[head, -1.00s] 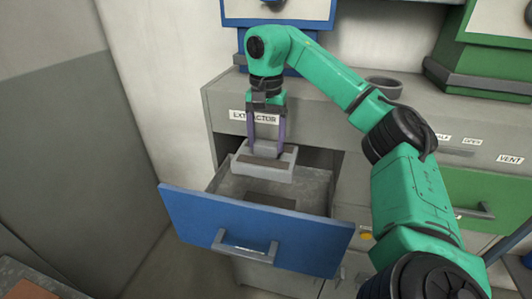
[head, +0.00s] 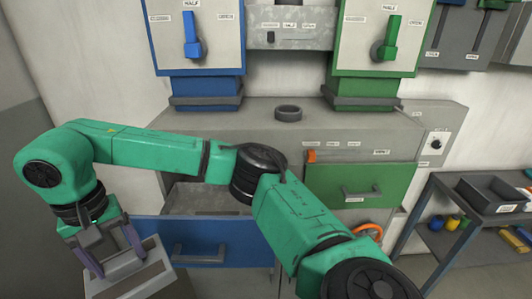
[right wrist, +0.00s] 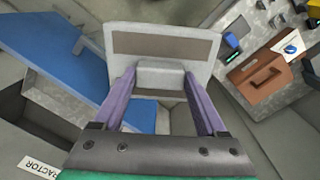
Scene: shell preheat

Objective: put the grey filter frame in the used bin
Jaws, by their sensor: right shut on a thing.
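The grey filter frame (head: 150,284) is a light grey rectangular piece with a darker strip and a raised block grip. My right gripper (head: 118,262) is shut on that block and holds the frame tilted, in the air at the lower left of the head view. The right wrist view shows the frame (right wrist: 209,52) beyond the two purple fingers, with the block between them. A dark open bin (head: 490,197) with a white label stands on the cart at the far right; its label is too small to read. My left gripper is not in view.
The blue drawer (head: 160,232) stands open beside the held frame, partly hidden by my arm. The green drawer (head: 375,190) is to its right. A dark ring (head: 288,113) lies on the cabinet top. The cart (head: 425,215) also holds small coloured items.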

